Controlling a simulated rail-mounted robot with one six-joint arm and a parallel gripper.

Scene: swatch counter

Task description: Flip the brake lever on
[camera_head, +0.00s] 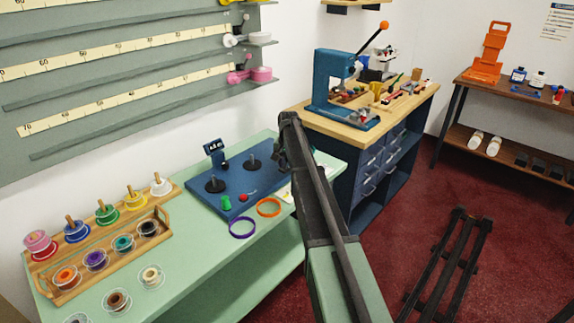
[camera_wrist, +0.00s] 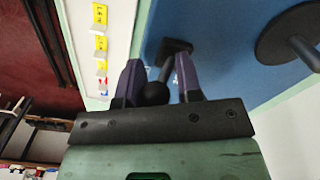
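The brake lever (camera_wrist: 164,74) shows in the wrist view as a short black stem with a dark ball knob, rising from a black block on the blue base plate (camera_wrist: 222,80). My gripper (camera_wrist: 158,66) is open, with one dark purple finger on each side of the lever. The knob lies between the fingers in the picture; a small gap shows at the right finger, and contact at the left is unclear. In the head view, the blue winding machine (camera_head: 232,178) stands on the green counter. My arm covers the area right of it, and I cannot make out the lever there.
A black disc with a post (camera_wrist: 290,35) stands right of the lever. In the head view, green (camera_head: 226,202) and red (camera_head: 243,197) buttons sit at the machine's front. Purple (camera_head: 242,228) and orange (camera_head: 268,207) rings lie near it. A spool tray (camera_head: 70,285) stands left.

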